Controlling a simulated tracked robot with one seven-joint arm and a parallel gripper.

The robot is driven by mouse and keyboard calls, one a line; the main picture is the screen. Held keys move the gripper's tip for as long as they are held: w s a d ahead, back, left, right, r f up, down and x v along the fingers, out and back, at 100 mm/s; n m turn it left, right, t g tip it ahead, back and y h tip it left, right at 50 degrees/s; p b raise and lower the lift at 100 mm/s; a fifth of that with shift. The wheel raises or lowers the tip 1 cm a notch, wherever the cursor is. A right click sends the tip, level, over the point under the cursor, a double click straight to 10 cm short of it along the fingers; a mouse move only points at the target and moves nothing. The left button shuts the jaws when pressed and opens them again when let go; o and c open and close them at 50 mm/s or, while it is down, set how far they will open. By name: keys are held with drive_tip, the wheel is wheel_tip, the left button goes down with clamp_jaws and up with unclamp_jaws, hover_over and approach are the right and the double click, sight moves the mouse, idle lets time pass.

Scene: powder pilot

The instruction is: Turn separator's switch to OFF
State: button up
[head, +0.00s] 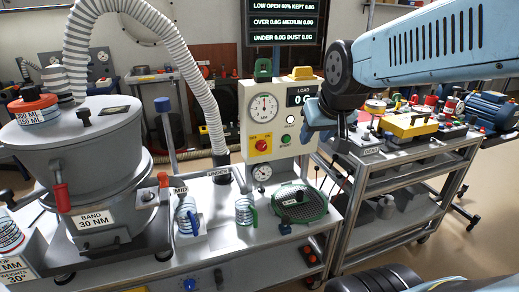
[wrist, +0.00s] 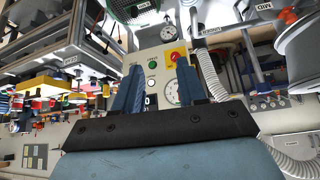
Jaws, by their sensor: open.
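The separator (head: 95,150) is a large grey drum machine at the left of the head view, labelled "BAND 30 NM". A pale control panel (head: 247,150) stands right of it with a dial, a small display, a green button (head: 290,119) and a red knob on a yellow plate (head: 261,144). I cannot read the knob's position or tell whether it is the named switch. My gripper (head: 322,118) is at the panel's right edge. In the upside-down wrist view, my gripper (wrist: 157,78) is open and empty, its two blue fingers apart before the panel, with the red knob (wrist: 174,57) beyond them.
A ribbed hose (head: 200,85) arches from the separator down to the bench. A green-rimmed sieve (head: 300,203) and a small gauge (head: 262,173) sit below the panel. A cart (head: 400,175) with a yellow box stands at the right. A blue knob (head: 189,285) is on the bench front.

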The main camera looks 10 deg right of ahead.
sight(263, 149)
drive_tip(key=o, duration=0.5)
drive_tip(key=w+f, duration=0.1)
drive_tip(key=w, duration=0.3)
drive_tip(key=w+f+t, duration=0.1)
drive_tip(key=w+f, duration=0.1)
drive_tip(key=w, duration=0.2)
drive_tip(key=w+f+t, duration=0.1)
drive_tip(key=w, duration=0.3)
drive_tip(key=shift+w+d+f, duration=0.15)
drive_tip(key=shift+w+d, duration=0.1)
drive_tip(key=shift+d, duration=0.05)
drive_tip(key=shift+o, duration=0.2)
drive_tip(key=w+f+t+y, duration=0.1)
drive_tip(key=w+f+t, duration=0.5)
drive_tip(key=w+f, duration=0.85)
wheel_tip(263, 149, down, 9)
drive_tip(key=a+t+y, duration=0.1)
drive_tip(key=t+y, duration=0.1)
drive_tip(key=t, duration=0.1)
drive_tip(key=shift+h, duration=0.3)
drive_tip(key=w, duration=0.4)
drive_tip(key=w+a, duration=0.1)
drive_tip(key=w, duration=0.4)
drive_tip(key=w+a, duration=0.1)
drive_tip(key=w, duration=0.4)
drive_tip(key=shift+w+a+r, duration=0.1)
drive_tip(key=shift+w+r, duration=0.1)
drive_tip(key=shift+c, duration=0.4)
drive_tip(key=c, duration=1)
